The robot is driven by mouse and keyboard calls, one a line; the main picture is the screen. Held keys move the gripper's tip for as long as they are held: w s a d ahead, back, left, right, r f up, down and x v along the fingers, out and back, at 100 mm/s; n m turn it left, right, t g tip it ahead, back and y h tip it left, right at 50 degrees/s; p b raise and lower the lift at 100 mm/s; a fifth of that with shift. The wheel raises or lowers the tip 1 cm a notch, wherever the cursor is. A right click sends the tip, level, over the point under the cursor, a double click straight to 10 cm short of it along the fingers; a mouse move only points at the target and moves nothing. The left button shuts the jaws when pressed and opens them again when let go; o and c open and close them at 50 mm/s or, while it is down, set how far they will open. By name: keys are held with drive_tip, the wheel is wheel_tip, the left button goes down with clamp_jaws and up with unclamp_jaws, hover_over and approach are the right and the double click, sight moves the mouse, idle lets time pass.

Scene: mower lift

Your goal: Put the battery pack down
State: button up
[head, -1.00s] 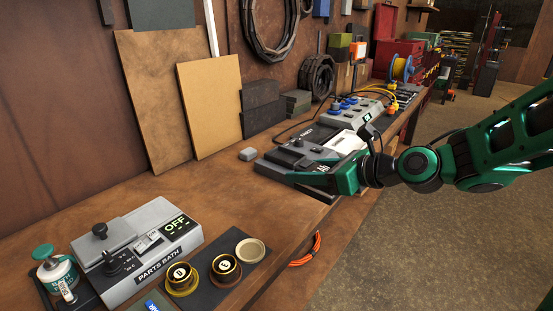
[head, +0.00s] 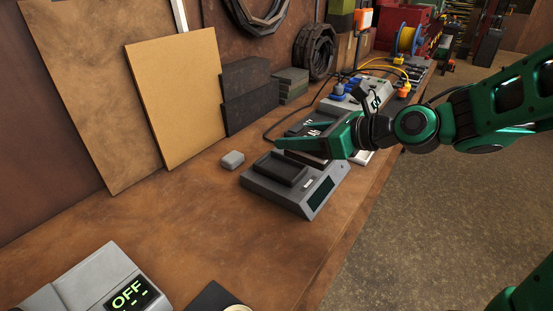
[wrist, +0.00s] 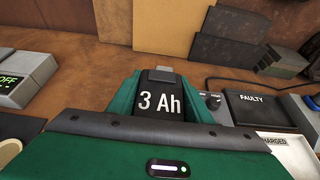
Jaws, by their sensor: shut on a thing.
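The battery pack (wrist: 161,104), dark with "3 Ah" in white, sits between the green fingers of my gripper (wrist: 160,85) in the wrist view. In the head view my gripper (head: 312,143) is shut on it, just behind and above a grey charger-like unit (head: 262,188). That unit has an empty dark recess on top and a dark screen on its front right. The fingers mostly hide the pack in the head view. I cannot tell whether the pack touches anything below. A dark plate marked "FAULTY" (wrist: 255,107) and a white one marked "CHARGED" (wrist: 287,150) lie to the right.
A small grey block (head: 232,159) lies left of the unit. A grey box reading "OFF" (head: 95,285) stands at front left. Boards (head: 180,98) and dark blocks (head: 248,92) lean at the wall. The bench (head: 180,215) between is clear.

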drive_tip(key=w+a+f, duration=0.2)
drive_tip(key=w, duration=0.1)
drive_tip(key=w+a+f, duration=0.2)
drive_tip(key=w, duration=0.2)
drive_tip(key=w+a+f, duration=0.2)
drive_tip(key=w, duration=0.1)
drive_tip(key=shift+w+f, duration=0.15)
drive_tip(key=shift+f, duration=2.3)
drive_tip(key=shift+w+f, duration=0.1)
drive_tip(key=shift+f, duration=0.15)
drive_tip(key=o, duration=1.4)
drive_tip(key=shift+o, duration=0.2)
drive_tip(key=shift+r, duration=0.3)
drive_tip(key=v, duration=1.2)
drive_tip(key=shift+f, duration=0.1)
